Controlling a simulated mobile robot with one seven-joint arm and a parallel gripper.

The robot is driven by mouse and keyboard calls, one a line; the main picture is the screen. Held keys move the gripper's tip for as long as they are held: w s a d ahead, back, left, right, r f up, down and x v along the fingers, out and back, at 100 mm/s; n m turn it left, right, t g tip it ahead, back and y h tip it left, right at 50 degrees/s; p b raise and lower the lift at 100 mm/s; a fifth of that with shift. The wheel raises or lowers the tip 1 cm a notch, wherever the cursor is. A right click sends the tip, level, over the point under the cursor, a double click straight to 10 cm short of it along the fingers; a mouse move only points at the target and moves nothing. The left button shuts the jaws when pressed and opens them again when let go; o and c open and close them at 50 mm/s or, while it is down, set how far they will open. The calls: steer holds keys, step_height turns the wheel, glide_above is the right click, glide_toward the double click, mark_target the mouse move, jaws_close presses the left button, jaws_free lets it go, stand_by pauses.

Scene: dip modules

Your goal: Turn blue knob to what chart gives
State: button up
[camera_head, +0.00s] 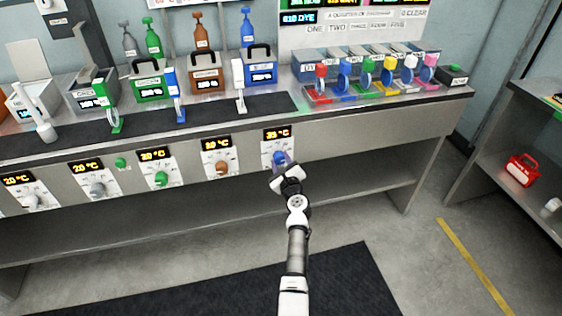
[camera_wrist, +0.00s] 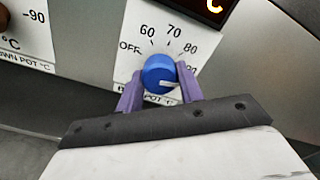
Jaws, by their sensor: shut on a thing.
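The blue knob (camera_wrist: 158,72) sits on a white dial plate marked OFF, 60, 70, 80 and a partly hidden mark at right. Its white pointer line points right, towards that hidden mark. My gripper (camera_wrist: 160,80) is shut on the knob, with one purple finger on each side. In the head view the blue knob (camera_head: 278,157) is at the right end of the row on the bench front, with my gripper (camera_head: 284,167) at it. The display (camera_head: 277,134) above reads thirty-something °C; its last digit is unclear. The wall chart (camera_head: 350,22) is cut off at the top.
An orange-brown knob (camera_head: 222,168) and a green knob (camera_head: 161,179) are left of the blue one, with their own displays. Pots, bottles and coloured clips stand on the bench top (camera_head: 440,98). A shelf with a red container (camera_head: 523,170) is at right.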

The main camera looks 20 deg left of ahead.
stand_by(0.3)
steer(key=o, duration=1)
steer(key=shift+d, duration=0.1)
steer(key=v, duration=1.3)
steer(key=shift+s+d, duration=0.2)
steer(key=shift+s, duration=0.1)
